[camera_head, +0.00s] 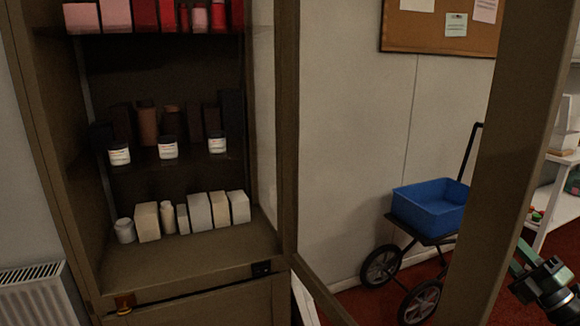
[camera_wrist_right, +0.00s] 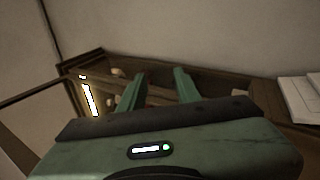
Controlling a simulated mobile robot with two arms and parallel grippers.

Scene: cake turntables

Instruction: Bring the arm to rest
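My right gripper (camera_wrist_right: 160,73) shows in the right wrist view with its two green fingers apart. I see nothing held between them. Behind the fingers is a wooden piece of furniture with shelf-like edges. My left gripper and arm are in neither view.
A tall brown cabinet (camera_head: 185,275) holds red and pink boxes, dark jars and white containers on its shelves. Its glazed door (camera_head: 520,130) stands open toward me. A cart with a blue tub (camera_head: 430,207) stands by the wall. A radiator (camera_head: 38,295) is at lower left.

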